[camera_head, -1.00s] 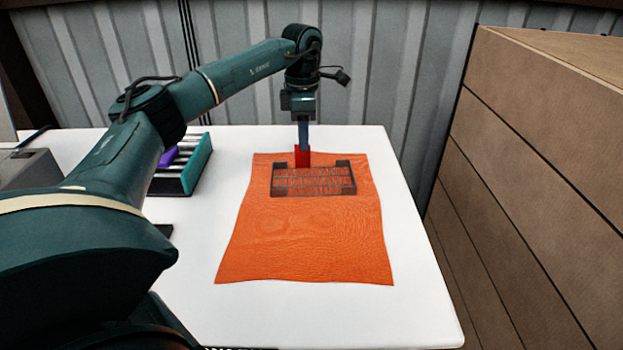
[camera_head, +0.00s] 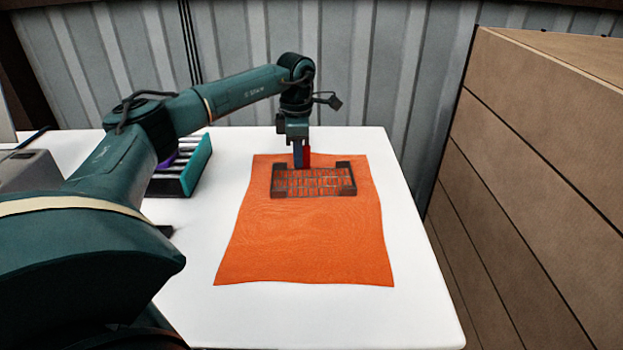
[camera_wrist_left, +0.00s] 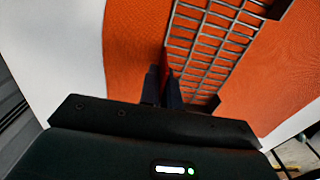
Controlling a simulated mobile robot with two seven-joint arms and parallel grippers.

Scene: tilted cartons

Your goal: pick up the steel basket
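The steel basket (camera_head: 313,180) is a dark wire-grid basket with solid dark corner pieces, sitting on an orange cloth (camera_head: 300,245). In the left wrist view its wire grid (camera_wrist_left: 211,45) runs from the upper right down to the fingers. My left gripper (camera_head: 301,165) points down at the basket's far side, left of its middle, one side blue and the other red. In the left wrist view its dark fingers (camera_wrist_left: 162,88) are close together beside the basket's edge. Whether they hold the wire wall is unclear. My right gripper is not in view.
The cloth lies on a white table (camera_head: 420,300). A teal-edged rack (camera_head: 190,165) with a purple item and a grey box (camera_head: 28,170) stand to the left, partly behind my arm. A tall brown carton stack (camera_head: 550,150) stands close on the right.

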